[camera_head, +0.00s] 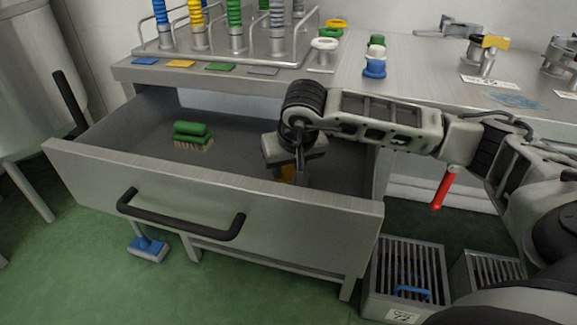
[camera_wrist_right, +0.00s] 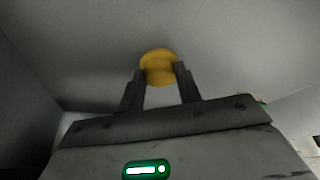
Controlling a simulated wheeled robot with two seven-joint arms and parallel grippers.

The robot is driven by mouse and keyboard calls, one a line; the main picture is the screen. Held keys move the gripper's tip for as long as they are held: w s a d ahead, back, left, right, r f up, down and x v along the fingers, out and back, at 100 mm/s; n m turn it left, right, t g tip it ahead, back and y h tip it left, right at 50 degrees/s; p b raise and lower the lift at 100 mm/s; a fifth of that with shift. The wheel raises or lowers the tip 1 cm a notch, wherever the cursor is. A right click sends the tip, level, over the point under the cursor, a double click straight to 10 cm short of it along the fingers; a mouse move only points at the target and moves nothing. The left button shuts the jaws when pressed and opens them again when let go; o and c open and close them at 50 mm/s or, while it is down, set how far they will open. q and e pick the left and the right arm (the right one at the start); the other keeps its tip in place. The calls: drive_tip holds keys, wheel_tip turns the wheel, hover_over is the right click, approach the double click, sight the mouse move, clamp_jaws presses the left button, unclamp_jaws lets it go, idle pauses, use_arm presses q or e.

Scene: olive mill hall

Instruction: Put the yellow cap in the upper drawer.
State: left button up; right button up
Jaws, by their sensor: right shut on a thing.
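The yellow cap (camera_wrist_right: 158,66) shows between the fingertips of my right gripper (camera_wrist_right: 160,85) in the right wrist view. The right gripper is shut on it. In the head view the right gripper (camera_head: 290,172) points down inside the open upper drawer (camera_head: 210,190), toward its right end, and a little of the cap (camera_head: 287,174) shows. The gap between the cap and the drawer floor cannot be judged. My left gripper is not in view.
A green brush (camera_head: 193,133) lies in the drawer's left part. The drawer's black handle (camera_head: 180,220) juts out in front. The worktop carries a hose rack (camera_head: 230,50), coloured caps such as a blue one (camera_head: 374,68), and metal fittings. Slatted crates (camera_head: 405,275) stand on the floor at right.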

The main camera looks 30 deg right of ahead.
drive_tip(key=shift+f, duration=0.1)
drive_tip(key=o, duration=1)
drive_tip(key=shift+r, duration=0.3)
drive_tip(key=p+v, duration=0.2)
drive_tip(key=v, duration=0.9)
drive_tip(key=shift+s+r, duration=0.2)
drive_tip(key=shift+r, duration=0.15)
